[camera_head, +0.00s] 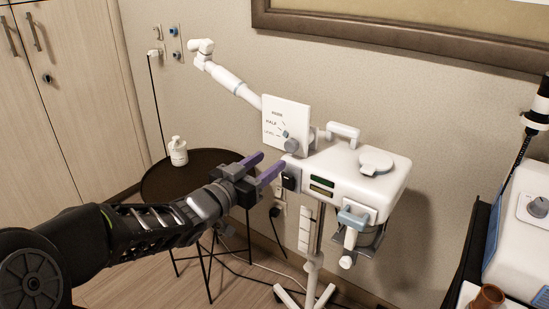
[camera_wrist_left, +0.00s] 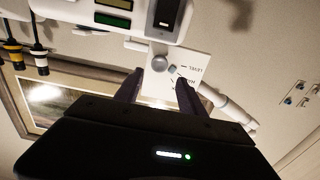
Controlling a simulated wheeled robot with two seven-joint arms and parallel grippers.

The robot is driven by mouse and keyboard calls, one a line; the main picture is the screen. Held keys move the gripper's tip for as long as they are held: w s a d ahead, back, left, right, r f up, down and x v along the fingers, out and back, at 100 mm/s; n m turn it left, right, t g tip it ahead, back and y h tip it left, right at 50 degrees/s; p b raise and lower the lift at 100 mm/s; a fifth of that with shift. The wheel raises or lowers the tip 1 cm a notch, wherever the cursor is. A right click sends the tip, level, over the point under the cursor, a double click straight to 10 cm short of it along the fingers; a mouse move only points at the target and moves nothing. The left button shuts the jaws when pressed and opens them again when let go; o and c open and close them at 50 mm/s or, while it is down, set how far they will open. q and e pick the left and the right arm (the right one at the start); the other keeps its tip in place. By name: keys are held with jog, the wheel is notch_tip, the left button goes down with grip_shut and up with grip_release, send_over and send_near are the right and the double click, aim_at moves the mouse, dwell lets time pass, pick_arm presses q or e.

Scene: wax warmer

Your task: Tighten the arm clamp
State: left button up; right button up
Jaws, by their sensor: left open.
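The arm clamp shows as a round grey knob (camera_head: 291,145) at the lower right of a white label plate (camera_head: 283,113) marked with several positions. A small blue-grey pointer (camera_head: 284,132) sits just above the knob. The white jointed arm (camera_head: 228,80) reaches up and left from behind the plate. My left gripper (camera_head: 268,163) is open, with its purple fingers pointing toward the plate, below and left of the knob. In the left wrist view the knob (camera_wrist_left: 160,63) lies just beyond and between the fingertips (camera_wrist_left: 158,85), apart from them. My right gripper is not in view.
The white warmer body (camera_head: 350,172) stands on a wheeled pole right of the gripper, with a round lid (camera_head: 376,161) on top. A dark round table (camera_head: 165,186) with a white bottle (camera_head: 178,152) is at left. Another machine (camera_head: 525,235) stands at the far right.

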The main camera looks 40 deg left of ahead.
aim_at(289, 147)
pick_arm(q)
jog(key=shift+w+b, duration=0.55)
jog(key=shift+w, duration=3.3)
jog(key=shift+w, duration=0.1)
jog(key=shift+c, duration=0.5)
